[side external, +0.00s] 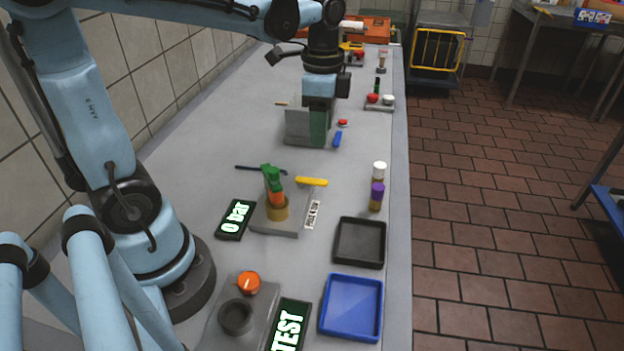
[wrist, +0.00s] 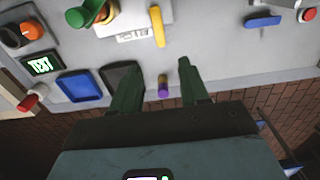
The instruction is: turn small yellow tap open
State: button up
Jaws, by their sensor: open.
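The small yellow tap (side external: 311,181) is a yellow lever on the right side of a grey block (side external: 255,222) with a green and orange fitting (side external: 273,185). In the wrist view the yellow lever (wrist: 157,26) lies ahead of the fingertips, clear of them. My gripper (side external: 318,143) is above the counter, farther along it than the tap and apart from it. In the wrist view its two dark green fingers (wrist: 158,64) are spread, with nothing held between them.
A purple-capped bottle (side external: 376,197) and a white-capped one (side external: 379,170) stand to the right. A black tray (side external: 381,244) and a blue tray (side external: 351,308) lie nearer. A blue lever (side external: 337,139) is beside my gripper.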

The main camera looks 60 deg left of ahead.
aim_at(320, 181)
notch_tip(320, 181, down, 11)
jog(key=shift+f, duration=0.15)
dwell(0.4)
grip_shut()
dwell(0.3)
